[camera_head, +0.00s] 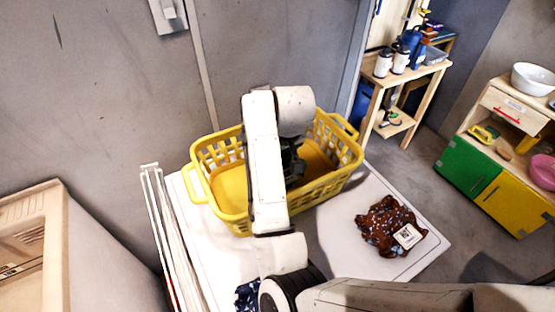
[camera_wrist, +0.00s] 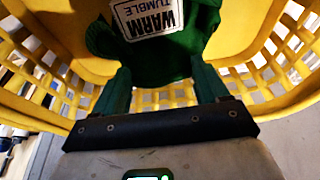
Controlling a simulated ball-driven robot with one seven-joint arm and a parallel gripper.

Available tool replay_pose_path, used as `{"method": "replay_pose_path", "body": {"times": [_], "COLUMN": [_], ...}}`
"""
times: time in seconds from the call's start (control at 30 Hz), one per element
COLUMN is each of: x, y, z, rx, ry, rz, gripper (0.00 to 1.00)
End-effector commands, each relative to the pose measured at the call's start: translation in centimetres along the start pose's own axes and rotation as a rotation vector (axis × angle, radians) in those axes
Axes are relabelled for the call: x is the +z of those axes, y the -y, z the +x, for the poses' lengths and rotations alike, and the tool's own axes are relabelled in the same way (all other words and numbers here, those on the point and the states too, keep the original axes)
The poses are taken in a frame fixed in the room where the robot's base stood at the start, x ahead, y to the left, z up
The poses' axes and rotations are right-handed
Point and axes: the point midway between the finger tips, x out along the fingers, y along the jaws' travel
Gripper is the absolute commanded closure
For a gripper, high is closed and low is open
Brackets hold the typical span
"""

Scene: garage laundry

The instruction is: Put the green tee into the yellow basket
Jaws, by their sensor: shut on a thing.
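The yellow basket (camera_head: 345,155) stands on the white top, its open mouth upward. My arm hangs over its middle and hides much of the inside. In the wrist view, my gripper (camera_wrist: 161,78) is shut on the green tee (camera_wrist: 165,52), a dark green bundle with a white label reading "WARM TUMBLE". The tee is within the basket's outline, with yellow walls (camera_wrist: 255,70) around it. I cannot tell whether it touches the basket floor. In the head view, only a dark green patch shows beside my arm, and I cannot tell tee from gripper there.
A brown patterned cloth (camera_head: 385,225) with a white tag lies on the white top (camera_head: 420,262), right of the basket. A dark blue patterned cloth (camera_head: 247,295) is at the front, partly hidden by my arm. A wooden shelf (camera_head: 400,120) stands behind on the right.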

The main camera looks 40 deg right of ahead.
Motion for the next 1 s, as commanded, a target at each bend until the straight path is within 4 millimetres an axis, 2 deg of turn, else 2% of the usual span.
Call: {"method": "replay_pose_path", "body": {"times": [0.1, 0.2, 0.57, 0.6, 0.83, 1.0], "x": [0.5, 0.7, 0.8, 0.8, 0.8, 0.8], "y": [0.1, 0.0, 0.0, 0.0, 0.0, 0.0], "z": [1.5, 2.1, 2.4, 2.4, 2.4, 2.4], "rx": [-0.001, -0.001, 0.0, 0.0, 0.0, 0.0], "ry": [0.003, 0.001, 0.001, 0.001, 0.001, 0.001], "rz": [-0.002, -0.001, 0.0, 0.0, 0.0, 0.0], "gripper": [0.79, 0.79, 0.79, 0.22, 0.01, 0.01]}}
